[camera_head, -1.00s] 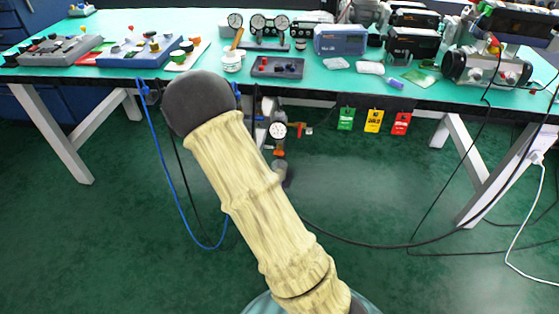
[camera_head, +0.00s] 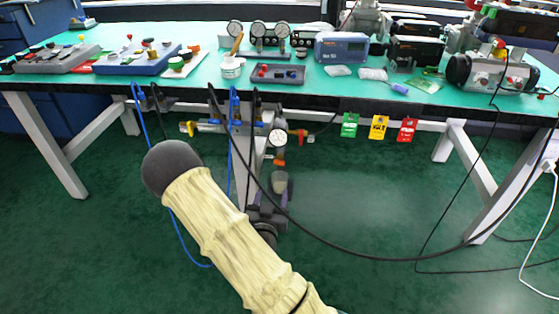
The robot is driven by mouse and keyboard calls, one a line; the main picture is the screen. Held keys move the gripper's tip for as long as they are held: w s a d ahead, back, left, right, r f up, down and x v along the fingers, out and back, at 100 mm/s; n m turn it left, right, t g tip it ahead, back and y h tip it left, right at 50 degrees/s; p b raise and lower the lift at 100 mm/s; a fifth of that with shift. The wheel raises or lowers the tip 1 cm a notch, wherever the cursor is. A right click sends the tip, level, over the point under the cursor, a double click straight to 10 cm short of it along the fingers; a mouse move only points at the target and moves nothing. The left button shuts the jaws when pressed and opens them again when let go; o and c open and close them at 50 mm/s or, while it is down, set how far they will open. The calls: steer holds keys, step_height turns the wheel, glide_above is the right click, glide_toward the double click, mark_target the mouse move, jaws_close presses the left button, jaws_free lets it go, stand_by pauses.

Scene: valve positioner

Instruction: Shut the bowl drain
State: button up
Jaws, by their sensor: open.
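The air filter unit hangs under the bench, with a round white gauge (camera_head: 277,138) and an orange-red part below it. Its greyish bowl (camera_head: 280,183) points down. The drain at the bowl's bottom is too small and too covered to make out. My gripper (camera_head: 270,205), dark purple-grey, shows partly behind my cream-sleeved arm, just below and beside the bowl. Its jaws are open. I cannot tell whether it touches the bowl or has the drain between its fingers.
The green bench (camera_head: 300,90) with instruments spans the back. A yellow-handled valve (camera_head: 190,128) and a red-handled valve (camera_head: 298,136) flank the gauge. Blue and black hoses hang around my arm. Green, yellow and red tags (camera_head: 379,128) hang at right. The floor at right is mostly clear.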

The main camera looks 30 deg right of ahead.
mark_target(280, 159)
steer(key=b+x, duration=0.6)
steer(key=x, duration=1)
steer(key=shift+w+d, duration=0.2)
steer(key=shift+d, duration=0.05)
steer(key=c, duration=1)
